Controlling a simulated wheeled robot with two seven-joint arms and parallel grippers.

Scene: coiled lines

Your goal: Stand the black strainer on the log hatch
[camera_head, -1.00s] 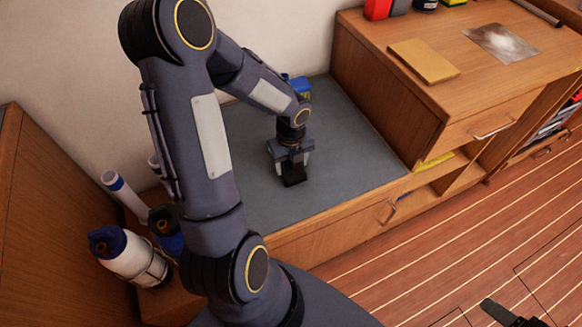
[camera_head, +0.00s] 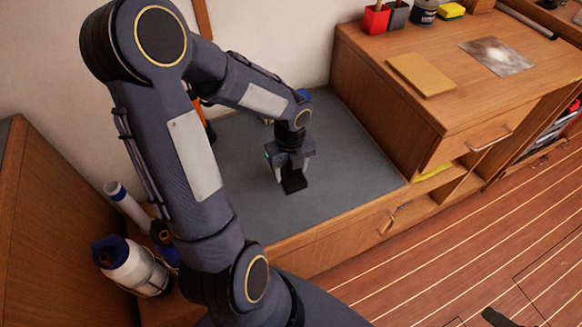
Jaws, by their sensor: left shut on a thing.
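My left gripper (camera_head: 291,171) points down over the grey worktop at centre and is shut on the black strainer (camera_head: 294,183). The strainer shows as a small dark block below the fingers; its upper part is hidden by them. I cannot tell whether it touches the worktop. No log hatch can be made out with certainty; thin dark outlines mark a panel in the striped floor (camera_head: 545,282) at lower right. A dark shape (camera_head: 494,317) at the bottom edge may be part of my right gripper; its jaws cannot be made out.
The grey worktop (camera_head: 345,155) has free room right of the gripper. A wooden cabinet (camera_head: 385,95) stands to its right, with a tan board (camera_head: 421,74) on top. A white bottle with a blue cap (camera_head: 132,268) stands at lower left. Orange and blue things behind my arm are partly hidden.

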